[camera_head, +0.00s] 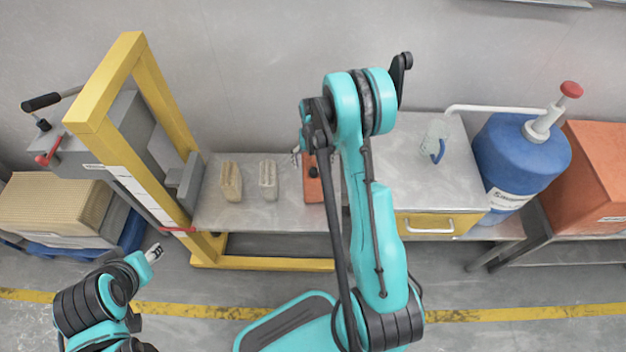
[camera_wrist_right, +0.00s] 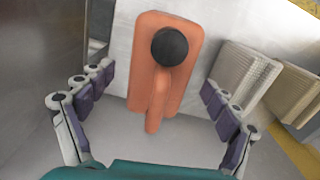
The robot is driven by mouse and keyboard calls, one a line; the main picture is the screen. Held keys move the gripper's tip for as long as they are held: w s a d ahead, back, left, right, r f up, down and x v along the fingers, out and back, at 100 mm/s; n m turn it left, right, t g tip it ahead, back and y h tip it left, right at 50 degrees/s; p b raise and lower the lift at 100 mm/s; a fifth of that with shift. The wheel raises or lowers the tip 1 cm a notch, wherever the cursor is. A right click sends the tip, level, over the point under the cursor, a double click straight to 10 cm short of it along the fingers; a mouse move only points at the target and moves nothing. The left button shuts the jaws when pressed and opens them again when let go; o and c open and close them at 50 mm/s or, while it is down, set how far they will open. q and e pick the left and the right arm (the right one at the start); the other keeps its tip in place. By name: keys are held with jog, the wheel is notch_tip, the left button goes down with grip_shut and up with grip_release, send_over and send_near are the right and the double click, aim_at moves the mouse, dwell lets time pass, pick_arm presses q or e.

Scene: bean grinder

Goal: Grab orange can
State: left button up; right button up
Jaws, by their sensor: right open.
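The orange can (camera_head: 313,188) with a black cap stands on the metal table, partly hidden behind my right arm in the head view. In the right wrist view the orange can (camera_wrist_right: 147,88) shows from above, with its round black cap and a narrow orange part pointing toward me. My right gripper (camera_wrist_right: 157,80) is open, with its fingers apart on either side of the can and not visibly touching it. In the head view only a small part of my right gripper (camera_head: 297,155) shows. My left gripper (camera_head: 154,252) is low at the left, away from the can; its jaws are too small to judge.
Two pale ribbed blocks (camera_head: 231,181) (camera_head: 268,180) stand left of the can on the metal table (camera_head: 235,217). A yellow frame (camera_head: 112,140) rises further left. A clear jug (camera_head: 433,139) sits on a drawer cabinet (camera_head: 408,187) at right, beside a blue tank (camera_head: 515,160).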

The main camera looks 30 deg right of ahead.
notch_tip(320, 180, down, 3)
jog(key=shift+r+b, duration=0.1)
jog(key=shift+b, duration=0.2)
jog(key=shift+c, duration=0.9)
jog(key=c, duration=1.8)
jog(key=shift+r, duration=0.15)
